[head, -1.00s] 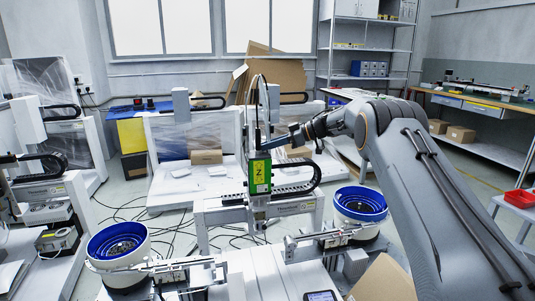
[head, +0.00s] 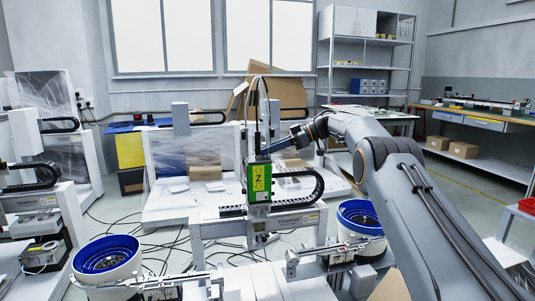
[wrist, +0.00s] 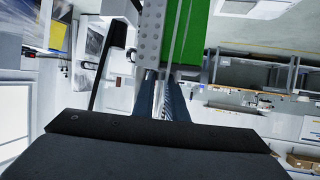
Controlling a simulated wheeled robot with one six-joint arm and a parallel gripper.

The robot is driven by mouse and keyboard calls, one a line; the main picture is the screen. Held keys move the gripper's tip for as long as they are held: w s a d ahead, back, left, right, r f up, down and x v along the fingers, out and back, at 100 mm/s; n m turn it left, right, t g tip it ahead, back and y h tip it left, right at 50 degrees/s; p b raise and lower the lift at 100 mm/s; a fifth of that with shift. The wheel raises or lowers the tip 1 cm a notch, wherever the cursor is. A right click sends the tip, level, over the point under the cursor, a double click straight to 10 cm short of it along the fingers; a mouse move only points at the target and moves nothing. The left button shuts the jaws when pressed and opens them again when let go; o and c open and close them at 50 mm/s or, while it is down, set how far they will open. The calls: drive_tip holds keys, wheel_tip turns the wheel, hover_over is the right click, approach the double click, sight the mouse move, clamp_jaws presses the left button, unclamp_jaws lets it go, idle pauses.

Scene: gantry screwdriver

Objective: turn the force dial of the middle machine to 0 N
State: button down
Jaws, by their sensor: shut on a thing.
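The middle machine's screwdriver head has a green housing with a yellow label (head: 259,181), upright on its gantry. My gripper (head: 269,150) comes in from the right, with its blue-grey fingers at the upper part of this head. In the wrist view, my gripper (wrist: 161,78) reaches up to the head, beside its green side (wrist: 188,28) and a grey perforated plate (wrist: 150,32). The fingers are shut on the force dial at the head. The dial and its scale are hidden, so I cannot read its setting.
A blue-rimmed feeder bowl (head: 106,258) stands at the lower left and another (head: 361,216) at the right of the machine. A black cable chain (head: 300,180) curves right of the head, below my arm. A cable rises above the head.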

drive_tip(key=shift+r, duration=0.25)
drive_tip(key=c, duration=1.8)
unclamp_jaws()
drive_tip(key=shift+o, duration=0.2)
drive_tip(key=shift+d+f, duration=0.1)
drive_tip(key=shift+f, duration=0.05)
drive_tip(key=shift+d, duration=0.1)
drive_tip(key=v, duration=0.7)
drive_tip(key=shift+d, duration=0.25)
